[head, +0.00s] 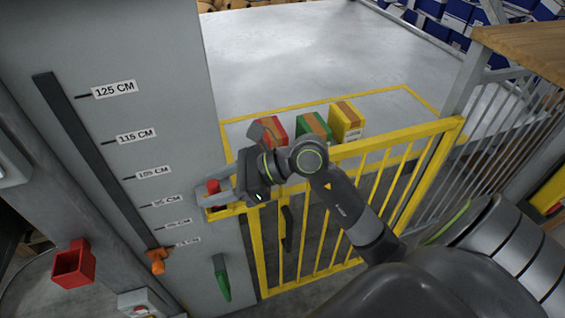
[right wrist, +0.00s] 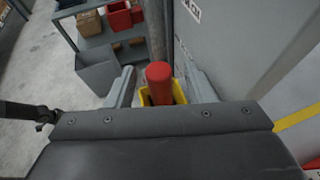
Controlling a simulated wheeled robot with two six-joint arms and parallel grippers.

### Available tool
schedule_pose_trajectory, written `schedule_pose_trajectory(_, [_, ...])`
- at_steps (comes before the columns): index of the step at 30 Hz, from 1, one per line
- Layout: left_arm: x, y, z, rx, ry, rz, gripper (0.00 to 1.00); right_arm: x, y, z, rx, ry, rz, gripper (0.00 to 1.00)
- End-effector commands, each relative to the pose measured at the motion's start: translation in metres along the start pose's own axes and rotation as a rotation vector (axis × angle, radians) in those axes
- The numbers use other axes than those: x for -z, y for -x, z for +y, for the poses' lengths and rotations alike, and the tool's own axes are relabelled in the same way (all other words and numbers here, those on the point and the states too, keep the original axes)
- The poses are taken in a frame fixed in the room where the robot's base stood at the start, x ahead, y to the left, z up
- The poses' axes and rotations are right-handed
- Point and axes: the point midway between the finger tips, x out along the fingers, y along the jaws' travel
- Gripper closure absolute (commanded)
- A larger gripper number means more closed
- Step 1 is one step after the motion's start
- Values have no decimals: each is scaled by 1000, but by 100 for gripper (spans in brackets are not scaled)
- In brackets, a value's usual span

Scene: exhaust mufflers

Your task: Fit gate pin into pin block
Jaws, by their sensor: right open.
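The red gate pin (right wrist: 158,74) stands upright between my right gripper's fingers in the right wrist view. Its lower end goes down inside the outline of the yellow pin block (right wrist: 177,92); how deep it sits is hidden. In the head view the red pin (head: 213,187) shows at the grey post, above the yellow block (head: 226,213) at the gate's left end. My right gripper (head: 212,196) is open, with one finger on each side of the pin and gaps visible. The yellow gate (head: 352,149) stands across the opening, up to the post. My left gripper is out of view.
The grey post (head: 150,60) carries a height scale with an orange marker (head: 157,260). A green handle (head: 221,278) and a red holder (head: 73,263) are lower down. Red, green (head: 314,125) and yellow boxes stand behind the gate. The floor beyond is clear.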

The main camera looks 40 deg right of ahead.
Motion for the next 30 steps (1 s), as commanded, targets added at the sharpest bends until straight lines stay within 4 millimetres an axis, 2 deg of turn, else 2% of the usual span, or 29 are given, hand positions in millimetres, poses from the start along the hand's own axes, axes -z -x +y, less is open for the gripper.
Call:
schedule_pose_trajectory(12, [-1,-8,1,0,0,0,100,2,45,-1,2,4,5,52])
schedule_pose_trajectory(30, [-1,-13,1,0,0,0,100,2,96,0,0,1,5,52])
